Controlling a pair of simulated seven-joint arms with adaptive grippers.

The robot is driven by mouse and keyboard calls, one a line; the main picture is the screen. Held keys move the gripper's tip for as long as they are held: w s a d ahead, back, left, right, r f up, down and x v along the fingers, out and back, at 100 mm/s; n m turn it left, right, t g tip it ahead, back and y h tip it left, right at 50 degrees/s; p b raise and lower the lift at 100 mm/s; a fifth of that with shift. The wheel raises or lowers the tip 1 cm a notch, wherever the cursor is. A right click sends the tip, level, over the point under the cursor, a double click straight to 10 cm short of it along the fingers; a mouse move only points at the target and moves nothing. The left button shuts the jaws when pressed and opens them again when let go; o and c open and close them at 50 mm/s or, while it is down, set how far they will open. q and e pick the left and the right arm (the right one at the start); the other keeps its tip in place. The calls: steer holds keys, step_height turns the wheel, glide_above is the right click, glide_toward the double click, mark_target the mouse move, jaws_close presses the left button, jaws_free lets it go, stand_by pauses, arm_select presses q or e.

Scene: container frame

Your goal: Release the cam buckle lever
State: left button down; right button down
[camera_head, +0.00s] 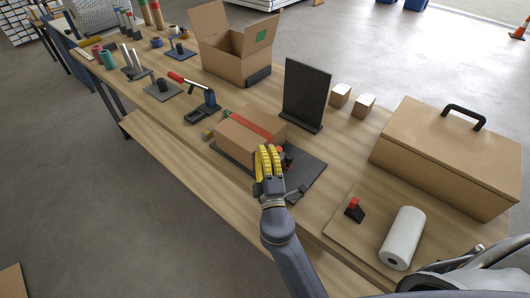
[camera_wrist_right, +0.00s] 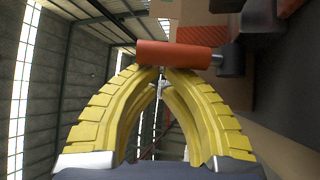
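A cardboard box (camera_head: 236,142) with a red strap (camera_head: 245,124) over it lies on a dark mat (camera_head: 311,164) at the bench's near edge. The dark cam buckle (camera_head: 289,160) sits at the box's right end, partly hidden by my right gripper. Its red lever handle (camera_wrist_right: 172,53) lies crosswise at my fingertips in the right wrist view. My right gripper (camera_head: 266,150) has yellow fingers, and its tips (camera_wrist_right: 161,69) come together just below the handle. The handle does not show between the fingers; whether the tips touch it I cannot tell. My left gripper is not in view.
A dark upright panel (camera_head: 307,93) stands behind the mat. A large brown case (camera_head: 447,152) is at the right, with a white roll (camera_head: 402,238) and a small red-topped block (camera_head: 354,209) before it.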

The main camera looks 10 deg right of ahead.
steer(key=shift+s+d+f, duration=0.25)
steer(key=shift+s+d, duration=0.2)
steer(key=shift+s, duration=0.1)
steer(key=shift+d, duration=0.1)
